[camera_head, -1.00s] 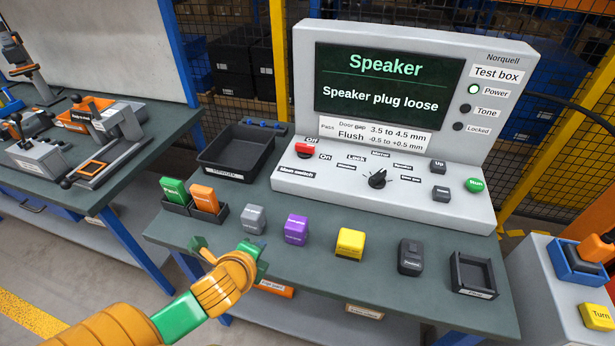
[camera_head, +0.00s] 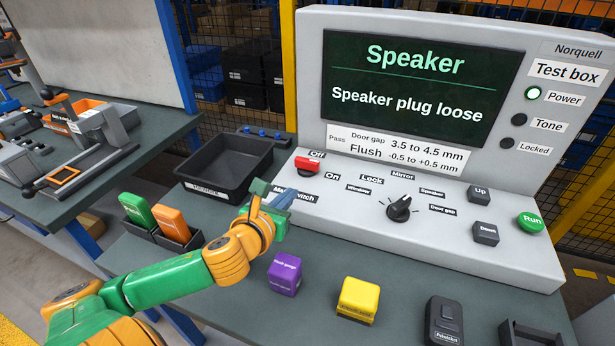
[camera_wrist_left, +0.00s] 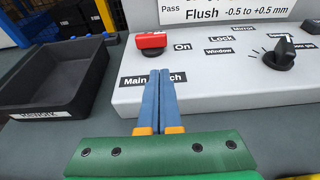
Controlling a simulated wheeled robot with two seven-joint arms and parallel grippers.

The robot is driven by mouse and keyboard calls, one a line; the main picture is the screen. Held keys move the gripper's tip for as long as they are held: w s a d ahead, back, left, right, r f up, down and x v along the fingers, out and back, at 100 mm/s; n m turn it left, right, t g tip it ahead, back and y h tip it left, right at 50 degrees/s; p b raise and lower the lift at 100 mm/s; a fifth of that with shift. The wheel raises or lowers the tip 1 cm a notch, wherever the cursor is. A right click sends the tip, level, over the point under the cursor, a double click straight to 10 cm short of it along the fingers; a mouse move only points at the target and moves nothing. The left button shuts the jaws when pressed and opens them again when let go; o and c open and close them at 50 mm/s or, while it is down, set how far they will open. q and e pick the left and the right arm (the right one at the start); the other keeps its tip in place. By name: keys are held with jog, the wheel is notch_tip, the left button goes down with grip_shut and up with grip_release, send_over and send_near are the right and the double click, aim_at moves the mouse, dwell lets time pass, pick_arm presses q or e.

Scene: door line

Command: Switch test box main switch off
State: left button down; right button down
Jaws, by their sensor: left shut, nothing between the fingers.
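The grey test box (camera_head: 545,262) stands on the bench, its screen (camera_head: 415,90) reading "Speaker" and "Speaker plug loose". Its Power light (camera_head: 532,94) glows green. The red main switch (camera_head: 307,165) sits at the left of the sloped panel, below the "Off" label and beside "On". It also shows in the left wrist view (camera_wrist_left: 151,41), ahead of the fingers. My left gripper (camera_head: 283,188) is shut and empty, its blue fingertips over the "Main switch" label, just short of the red switch and apart from it. In the wrist view the fingers (camera_wrist_left: 162,76) lie together. My right gripper is not seen.
A black rework tray (camera_head: 225,168) lies left of the box. Green (camera_head: 137,209) and orange (camera_head: 173,222) blocks stand in small holders. Purple (camera_head: 284,274) and yellow (camera_head: 358,299) blocks sit in front. A black rotary knob (camera_head: 400,208) is right of the switch.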

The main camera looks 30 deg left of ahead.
aim_at(312, 168)
pick_arm(q)
jog(key=x, duration=0.7)
jog(key=r+p+x, duration=0.1)
jog(key=x, duration=0.3)
jog(key=shift+w+a, duration=0.15)
jog(key=shift+w, duration=0.25)
jog(key=shift+y, duration=0.3)
jog(key=shift+n+p, duration=0.4)
